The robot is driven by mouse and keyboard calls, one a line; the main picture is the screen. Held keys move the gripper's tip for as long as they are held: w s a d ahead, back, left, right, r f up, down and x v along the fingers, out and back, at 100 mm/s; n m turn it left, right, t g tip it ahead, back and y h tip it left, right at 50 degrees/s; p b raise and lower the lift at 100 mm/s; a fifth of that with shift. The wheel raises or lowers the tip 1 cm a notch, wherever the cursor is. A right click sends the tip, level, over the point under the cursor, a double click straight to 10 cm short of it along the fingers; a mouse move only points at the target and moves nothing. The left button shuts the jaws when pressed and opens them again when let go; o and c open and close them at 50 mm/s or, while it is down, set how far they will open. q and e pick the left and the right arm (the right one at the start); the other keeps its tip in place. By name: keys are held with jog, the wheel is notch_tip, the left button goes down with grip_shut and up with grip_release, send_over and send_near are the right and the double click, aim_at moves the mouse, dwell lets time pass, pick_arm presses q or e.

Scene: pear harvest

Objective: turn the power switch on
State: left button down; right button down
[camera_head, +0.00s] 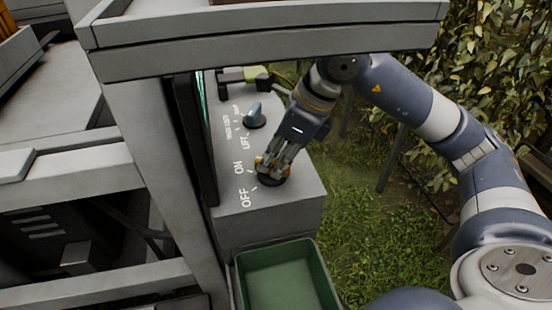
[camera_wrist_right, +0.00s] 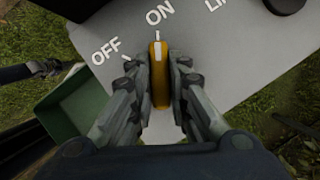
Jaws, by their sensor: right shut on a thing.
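The power switch is a yellow-orange rotary knob (camera_wrist_right: 158,82) with a white pointer mark on a grey control panel (camera_head: 287,197). In the right wrist view its pointer lines up with the tick below the word ON, and OFF is to its left. My right gripper (camera_head: 268,172) is shut on the knob, with one finger on each side. It also shows in the right wrist view (camera_wrist_right: 158,90). In the head view the fingers cover most of the knob. My left gripper is not in view.
A second, blue-grey knob (camera_head: 254,116) marked LIFT sits farther back on the panel. A dark screen (camera_head: 194,140) stands along the panel's left side. A green bin (camera_head: 285,276) is below the panel. A grey beam (camera_head: 265,38) crosses above. Foliage (camera_head: 500,60) is at the right.

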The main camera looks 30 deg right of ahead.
dwell(0.3)
jog(key=c, duration=1.5)
grip_release()
jog(key=shift+r, duration=0.1)
jog(key=v, duration=1.2)
